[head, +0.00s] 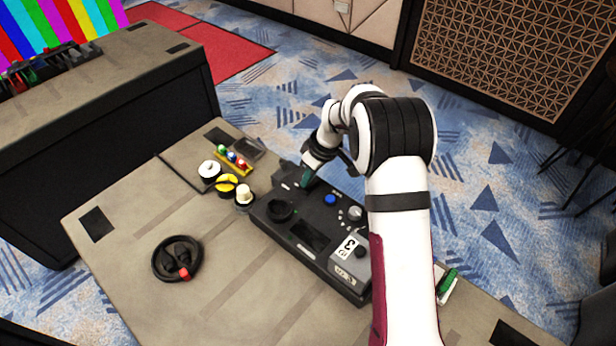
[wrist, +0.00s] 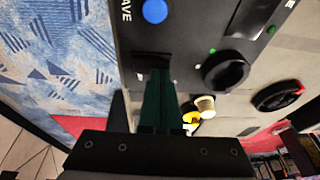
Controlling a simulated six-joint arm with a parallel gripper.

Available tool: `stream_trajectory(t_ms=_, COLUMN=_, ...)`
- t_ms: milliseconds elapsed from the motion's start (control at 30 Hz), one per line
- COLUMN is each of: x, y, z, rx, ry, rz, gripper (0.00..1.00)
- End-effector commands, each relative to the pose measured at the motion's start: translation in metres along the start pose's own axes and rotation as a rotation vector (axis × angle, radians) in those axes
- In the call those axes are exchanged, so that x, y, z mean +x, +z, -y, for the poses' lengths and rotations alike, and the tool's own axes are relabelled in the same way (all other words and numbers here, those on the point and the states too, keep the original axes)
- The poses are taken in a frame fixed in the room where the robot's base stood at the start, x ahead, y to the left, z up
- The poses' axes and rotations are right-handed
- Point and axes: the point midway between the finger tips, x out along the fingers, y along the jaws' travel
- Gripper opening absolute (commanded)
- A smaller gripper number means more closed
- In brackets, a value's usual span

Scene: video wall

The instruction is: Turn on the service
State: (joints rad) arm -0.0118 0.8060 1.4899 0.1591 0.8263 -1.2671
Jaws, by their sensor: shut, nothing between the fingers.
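A dark control panel (head: 262,222) lies on the table, and it also shows in the wrist view (wrist: 130,40). It carries a blue button (head: 331,199), a black round knob (head: 279,210) and a grey knob (head: 355,213). In the wrist view the blue button (wrist: 155,11) has a label ending in "AVE", and the black knob (wrist: 225,71) is to the right. I cannot read a label that says service. My gripper (head: 305,181) is shut and empty, its dark green fingers (wrist: 157,90) over the panel's far left end. The fingers hide the panel part beneath them; contact is unclear.
Left of the panel are a white-topped knob (head: 244,193), a yellow control (head: 227,184) and a row of small coloured buttons (head: 232,158). A black wheel (head: 177,259) with a red spot lies at the front left. Bare tabletop (head: 235,290) is in front of the panel.

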Motion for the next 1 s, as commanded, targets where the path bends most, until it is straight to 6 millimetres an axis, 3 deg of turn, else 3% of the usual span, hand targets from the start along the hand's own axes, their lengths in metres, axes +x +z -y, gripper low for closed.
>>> stream_trajectory(t_ms=367, x=0.006, y=0.002, z=0.003, rx=0.001, ry=-0.001, rz=0.001, gripper=0.00)
stream_trajectory(t_ms=700, x=0.002, y=0.001, z=-0.012, rx=0.001, ry=0.001, rz=0.000, gripper=0.00)
stream_trajectory(t_ms=1000, x=0.000, y=0.000, z=-0.013, rx=0.001, ry=0.000, rz=0.000, gripper=0.00)
